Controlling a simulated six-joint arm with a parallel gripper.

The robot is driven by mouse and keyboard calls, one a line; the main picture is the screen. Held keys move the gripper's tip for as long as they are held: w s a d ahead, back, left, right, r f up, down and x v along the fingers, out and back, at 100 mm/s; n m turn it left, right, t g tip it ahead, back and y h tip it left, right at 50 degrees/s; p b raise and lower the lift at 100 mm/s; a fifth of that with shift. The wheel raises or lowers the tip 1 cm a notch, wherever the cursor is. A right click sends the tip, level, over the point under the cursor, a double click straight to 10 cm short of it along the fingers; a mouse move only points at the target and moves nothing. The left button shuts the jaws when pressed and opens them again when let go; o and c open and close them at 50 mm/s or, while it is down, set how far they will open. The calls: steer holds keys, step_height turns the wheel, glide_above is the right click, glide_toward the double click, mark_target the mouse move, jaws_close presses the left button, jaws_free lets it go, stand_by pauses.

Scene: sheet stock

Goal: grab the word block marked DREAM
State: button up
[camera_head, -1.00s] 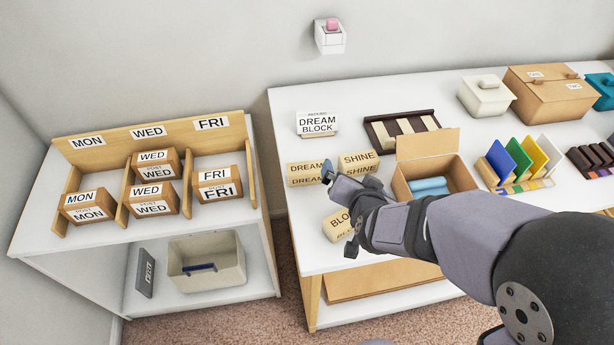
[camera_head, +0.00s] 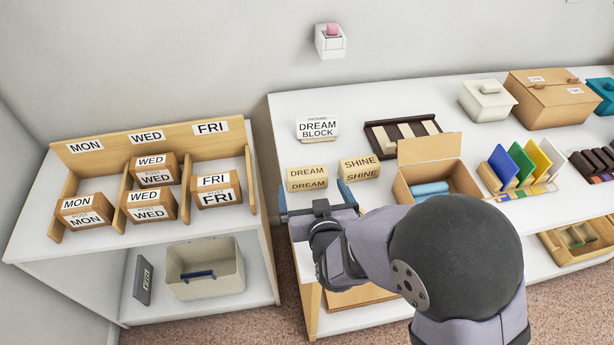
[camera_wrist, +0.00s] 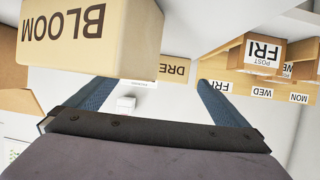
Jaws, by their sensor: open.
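The DREAM block (camera_head: 308,179) is a pale wooden block standing near the left edge of the white table. In the wrist view the DREAM block (camera_wrist: 178,70) shows "DRE"; the rest is hidden behind the near BLOOM block (camera_wrist: 95,40). My gripper (camera_head: 313,194) is open and empty, just in front of the DREAM block in the head view, with its blue fingers spread to either side. In the wrist view, the DREAM block lies ahead, between the lines of the fingers (camera_wrist: 152,82). The fingers do not appear to touch it.
A sign reading DREAM BLOCK (camera_head: 317,128) stands behind. An open cardboard box (camera_head: 430,150) is to the right. A shelf (camera_head: 165,128) with day blocks stands to the left, across a gap.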

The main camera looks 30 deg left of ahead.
mark_target(308, 182)
steer(key=shift+a, duration=0.1)
steer(key=shift+p+x, duration=0.95)
steer(key=shift+x, duration=1.55)
steer(key=c, duration=1.2)
